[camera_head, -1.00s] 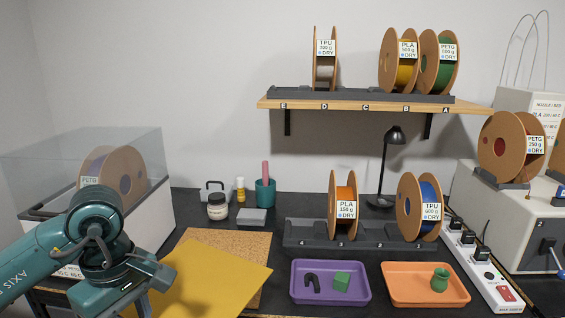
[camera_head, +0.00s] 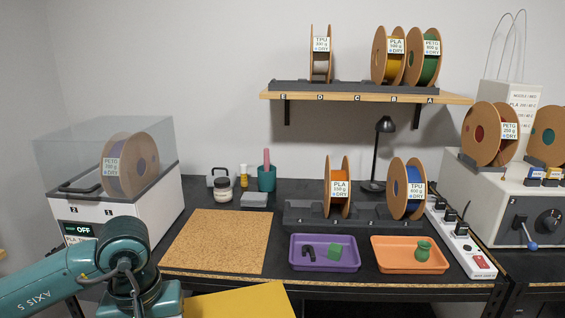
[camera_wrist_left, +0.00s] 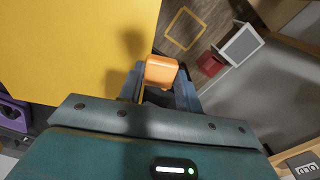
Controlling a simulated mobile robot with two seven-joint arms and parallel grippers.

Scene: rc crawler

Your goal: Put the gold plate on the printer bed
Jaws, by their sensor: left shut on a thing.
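The gold plate (camera_head: 243,303) is a flat yellow sheet at the bottom edge of the head view, in front of the bench and cut off by the frame. It fills the upper left of the left wrist view (camera_wrist_left: 75,50). My left gripper (camera_wrist_left: 160,85) is shut at the plate's edge, with an orange tab (camera_wrist_left: 161,70) between its fingers. My left arm (camera_head: 120,265) comes in from the lower left; its fingertips do not show clearly in the head view. My right gripper is not in view. I see no printer bed in either view.
A bare cork mat (camera_head: 220,240) lies on the bench, left of a purple tray (camera_head: 297,267) and an orange tray (camera_head: 382,269) with small parts. A dryer box (camera_head: 125,210) reading OFF stands at left. Spool racks stand behind. Floor shows in the wrist view (camera_wrist_left: 200,25).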

